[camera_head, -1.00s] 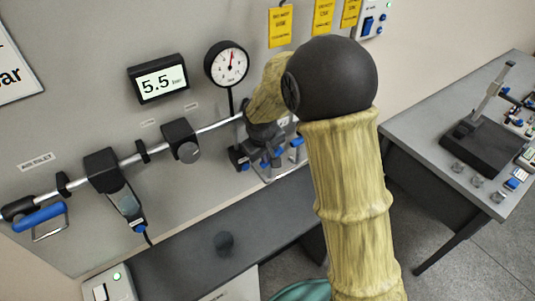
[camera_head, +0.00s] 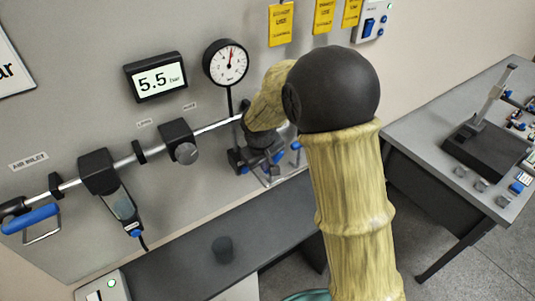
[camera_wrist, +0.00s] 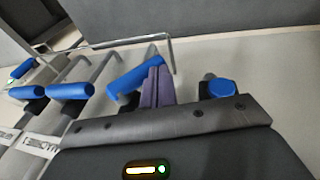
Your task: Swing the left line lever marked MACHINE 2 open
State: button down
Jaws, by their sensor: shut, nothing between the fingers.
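Several blue-handled levers show in the wrist view. One blue handle (camera_wrist: 135,73) lies right beside my gripper (camera_wrist: 157,86), whose purple fingers are together and empty; whether they touch it I cannot tell. Two more blue handles, a nearer one (camera_wrist: 70,91) and a farther one (camera_wrist: 28,92), are to the left. A round blue end (camera_wrist: 220,88) is to the right. A label (camera_wrist: 42,144) at lower left reads partly "MACHIN"; its number is not legible, so I cannot tell which lever is MACHINE 2. In the head view my arm mostly hides this lever group.
A pipe (camera_head: 124,161) runs along the wall panel, with a blue inlet lever (camera_head: 30,218), a 5.5 bar display (camera_head: 157,78) and a round gauge (camera_head: 226,62). A dark bench (camera_head: 185,268) lies below. A side table (camera_head: 440,130) is at right. A wire-like metal loop (camera_wrist: 125,40) stands near the fingers.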

jog(key=s+a+r+b, duration=0.2)
jog(key=s+a+r, duration=0.4)
jog(key=s+r, duration=0.3)
jog(key=s+d+f+m, duration=0.3)
jog(key=s+d+f, duration=0.1)
jog(key=d, duration=0.7)
jog(key=s+d+f+m, duration=0.3)
jog(key=s+d, duration=0.3)
jog(key=d, duration=0.5)
jog(key=shift+d+f+m+g+y, duration=0.15)
jog(key=shift+f+m+g+y, duration=0.15)
jog(key=shift+f+m, duration=0.15)
jog(key=shift+s, duration=0.1)
